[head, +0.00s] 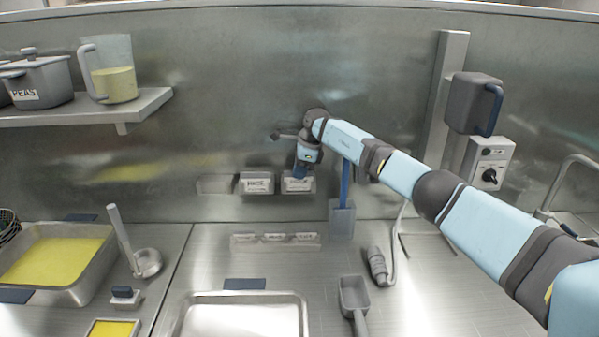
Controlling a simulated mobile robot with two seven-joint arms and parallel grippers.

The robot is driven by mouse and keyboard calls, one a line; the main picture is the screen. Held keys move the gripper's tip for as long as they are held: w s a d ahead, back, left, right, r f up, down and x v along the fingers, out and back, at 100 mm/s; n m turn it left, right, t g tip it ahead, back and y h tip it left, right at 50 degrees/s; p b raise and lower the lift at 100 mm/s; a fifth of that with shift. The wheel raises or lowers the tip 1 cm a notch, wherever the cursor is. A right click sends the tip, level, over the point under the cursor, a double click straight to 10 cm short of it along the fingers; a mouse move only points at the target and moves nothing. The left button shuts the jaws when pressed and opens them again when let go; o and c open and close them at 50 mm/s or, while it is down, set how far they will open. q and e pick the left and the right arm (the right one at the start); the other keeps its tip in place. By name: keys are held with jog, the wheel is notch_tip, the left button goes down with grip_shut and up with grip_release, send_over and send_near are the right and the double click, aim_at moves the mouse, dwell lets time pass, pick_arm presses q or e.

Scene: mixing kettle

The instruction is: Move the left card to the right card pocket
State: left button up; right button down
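A row of card pockets is fixed to the back wall. The left pocket (215,185) looks empty. A white card (257,184), with lettering that seems to read "MAIZE", sits in the middle pocket. Another white lettered card (298,185) is at the right pocket. My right gripper (302,172) points down directly at this right card, its tips overlapping the card's top edge. The fingers are too small and covered to show whether they grip it. My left gripper is not in view.
A low rack (275,241) with several labelled cards stands on the counter below the pockets. A blue-handled tool (342,215) is just right of them. A metal tray (240,318), a grey scoop (353,297) and a ladle (146,262) are nearer. Some counter between is clear.

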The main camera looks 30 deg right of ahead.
jog(key=shift+f, duration=0.15)
jog(key=c, duration=0.8)
grip_release()
jog(key=shift+p+v, duration=1.6)
jog(key=shift+v, duration=2)
jog(key=shift+f, duration=0.1)
